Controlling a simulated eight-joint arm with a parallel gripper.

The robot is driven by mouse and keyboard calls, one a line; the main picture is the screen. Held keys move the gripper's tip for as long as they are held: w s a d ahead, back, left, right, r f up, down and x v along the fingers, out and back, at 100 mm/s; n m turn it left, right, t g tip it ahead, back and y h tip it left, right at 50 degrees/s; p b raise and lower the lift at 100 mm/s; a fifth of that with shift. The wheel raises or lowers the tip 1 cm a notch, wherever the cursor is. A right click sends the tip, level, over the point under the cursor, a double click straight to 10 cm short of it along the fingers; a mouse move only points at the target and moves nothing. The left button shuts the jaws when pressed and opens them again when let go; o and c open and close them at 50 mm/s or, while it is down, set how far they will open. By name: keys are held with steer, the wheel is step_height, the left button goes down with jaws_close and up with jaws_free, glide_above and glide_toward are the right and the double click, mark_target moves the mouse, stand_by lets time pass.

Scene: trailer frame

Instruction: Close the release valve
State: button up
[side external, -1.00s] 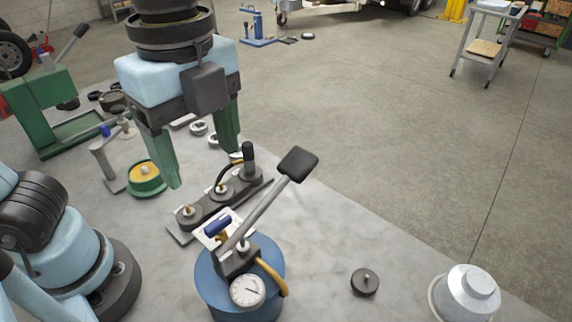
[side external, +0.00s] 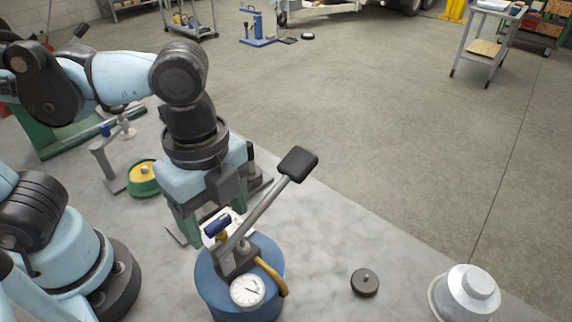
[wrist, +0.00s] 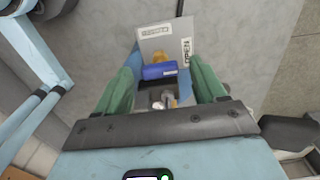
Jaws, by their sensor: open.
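The release valve has a blue handle (side external: 217,226) on a brass stem. It sits on a blue pump cylinder (side external: 210,292) with a lever and gauge. In the wrist view the blue handle (wrist: 160,71) lies crosswise in front of a label plate (wrist: 165,40). The plate reads OPEN along its right edge; a label at its top is too small to read surely. My gripper (wrist: 162,68) is open, its green fingers on either side of the handle, with gaps visible.
The pump's long lever (side external: 265,210) with a black grip (side external: 298,163) slants up beside my gripper. A pressure gauge (side external: 247,290) and yellow hose (side external: 270,274) are at the front. A black cap (side external: 365,282) and metal canister (side external: 467,292) stand right. The table between is clear.

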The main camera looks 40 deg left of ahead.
steer(key=c, duration=1.1)
steer(key=shift+o, duration=0.2)
